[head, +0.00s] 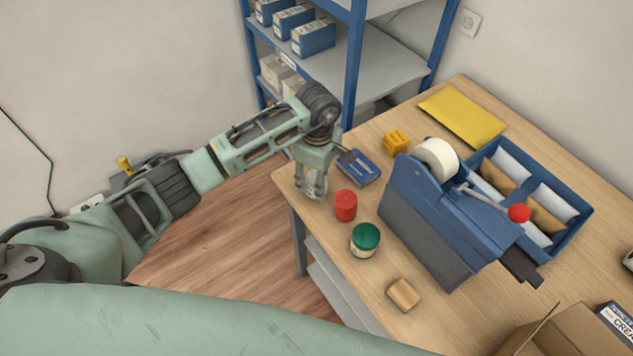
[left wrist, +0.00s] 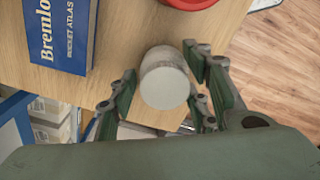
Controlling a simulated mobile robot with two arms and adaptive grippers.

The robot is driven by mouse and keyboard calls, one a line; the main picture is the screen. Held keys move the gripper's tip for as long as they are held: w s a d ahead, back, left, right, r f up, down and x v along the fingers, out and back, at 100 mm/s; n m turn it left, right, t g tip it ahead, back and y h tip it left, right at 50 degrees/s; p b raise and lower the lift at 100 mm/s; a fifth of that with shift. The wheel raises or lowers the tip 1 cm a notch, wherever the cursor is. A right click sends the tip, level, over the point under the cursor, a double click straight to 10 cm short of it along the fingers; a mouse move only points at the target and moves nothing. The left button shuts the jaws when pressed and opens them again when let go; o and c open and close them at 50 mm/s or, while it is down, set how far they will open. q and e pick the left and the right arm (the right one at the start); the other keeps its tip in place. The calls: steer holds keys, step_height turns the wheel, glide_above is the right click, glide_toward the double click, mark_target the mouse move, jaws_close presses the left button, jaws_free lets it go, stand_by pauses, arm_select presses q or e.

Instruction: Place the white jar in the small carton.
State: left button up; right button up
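The white jar (left wrist: 165,80) shows in the left wrist view as a pale, plain cylinder at the table edge, between the fingers of my left gripper. In the head view my left gripper (head: 313,188) points down at the table's near left corner and largely hides the jar. Its fingers stand on both sides of the jar, with a gap visible at least on the left side in the wrist view, so it looks open. An open brown carton (head: 570,332) is at the bottom right of the head view, partly cut off. My right gripper is out of view.
Near my left gripper are a red can (head: 345,205), a blue book (head: 358,168) and a green-lidded jar (head: 365,240). A tan block (head: 403,294) lies in front of the blue tape dispenser (head: 430,215). A blue divided tray (head: 572,207) stands behind it.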

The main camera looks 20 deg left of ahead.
arm_select(q)
steer(key=c, duration=0.9)
steer(key=shift+o, duration=0.2)
steer(key=shift+r, duration=0.15)
